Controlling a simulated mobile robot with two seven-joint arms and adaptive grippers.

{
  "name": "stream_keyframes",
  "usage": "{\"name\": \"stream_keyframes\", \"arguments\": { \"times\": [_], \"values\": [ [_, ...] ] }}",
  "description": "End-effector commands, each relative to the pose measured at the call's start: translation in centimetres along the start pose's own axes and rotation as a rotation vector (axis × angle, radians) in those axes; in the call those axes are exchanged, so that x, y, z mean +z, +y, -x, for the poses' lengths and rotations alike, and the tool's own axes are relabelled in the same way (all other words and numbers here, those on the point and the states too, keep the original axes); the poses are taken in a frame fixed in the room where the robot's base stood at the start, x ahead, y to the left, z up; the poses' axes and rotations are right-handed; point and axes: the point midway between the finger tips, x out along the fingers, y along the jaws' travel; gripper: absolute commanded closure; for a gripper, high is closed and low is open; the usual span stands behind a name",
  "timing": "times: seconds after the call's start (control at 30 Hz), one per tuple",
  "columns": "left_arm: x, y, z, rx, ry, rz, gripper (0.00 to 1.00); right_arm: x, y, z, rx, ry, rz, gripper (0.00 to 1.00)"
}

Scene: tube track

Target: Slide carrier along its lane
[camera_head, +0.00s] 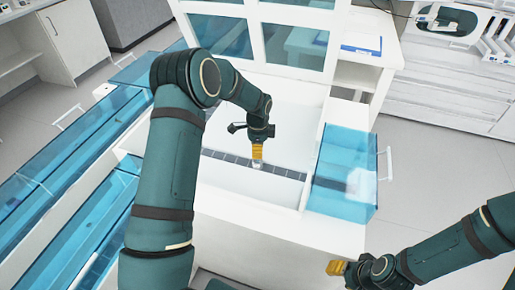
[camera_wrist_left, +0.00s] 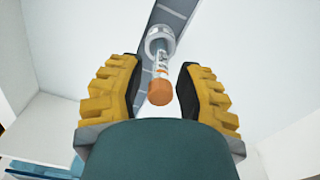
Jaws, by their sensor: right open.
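The lane is a dark grey segmented track (camera_head: 285,173) crossing the white work surface; it also shows in the left wrist view (camera_wrist_left: 175,17). The carrier (camera_wrist_left: 160,37) is a pale round holder on the track, with a clear tube (camera_wrist_left: 161,66) that has an orange cap (camera_wrist_left: 160,92). My left gripper (camera_head: 257,154) is over the track, pointing down. In the left wrist view its yellow fingers (camera_wrist_left: 160,78) are open on both sides of the tube, with gaps beside the cap. In the head view the gripper mostly hides the carrier. My right gripper (camera_head: 336,268) is open and empty, away from the track.
A blue transparent cover (camera_head: 345,170) stands at the track's right end. Long blue-covered units (camera_head: 65,165) run along the left. A white framed panel with windows (camera_head: 265,40) rises behind the work surface. White surface is clear in front of and behind the track.

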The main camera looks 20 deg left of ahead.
Motion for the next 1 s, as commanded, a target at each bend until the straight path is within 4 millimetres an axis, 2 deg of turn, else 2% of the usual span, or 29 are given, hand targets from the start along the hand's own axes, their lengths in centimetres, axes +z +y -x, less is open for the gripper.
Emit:
{"name": "stream_keyframes", "arguments": {
  "times": [0.3, 0.43, 0.57, 0.8, 1.0],
  "values": [
    [0.0, 0.0, 0.1, 0.000, 0.000, 0.000, 0.61, 0.0, 0.0, 0.0, 0.000, 0.000, 0.000, 0.53],
    [0.0, -0.1, 1.0, -0.003, 0.001, 0.000, 0.61, 0.0, 0.0, 0.0, 0.000, 0.000, 0.000, 0.53],
    [0.0, -0.1, 3.1, -0.005, 0.002, 0.001, 0.61, 0.0, 0.0, 0.0, 0.000, 0.000, 0.000, 0.53],
    [0.0, -0.1, 8.0, -0.005, 0.001, 0.000, 0.61, 0.0, 0.0, 0.0, 0.000, 0.000, 0.000, 0.53],
    [0.0, -0.1, 10.9, -0.003, 0.001, 0.000, 0.61, 0.0, 0.0, 0.0, 0.000, 0.000, 0.000, 0.53]
  ]
}}
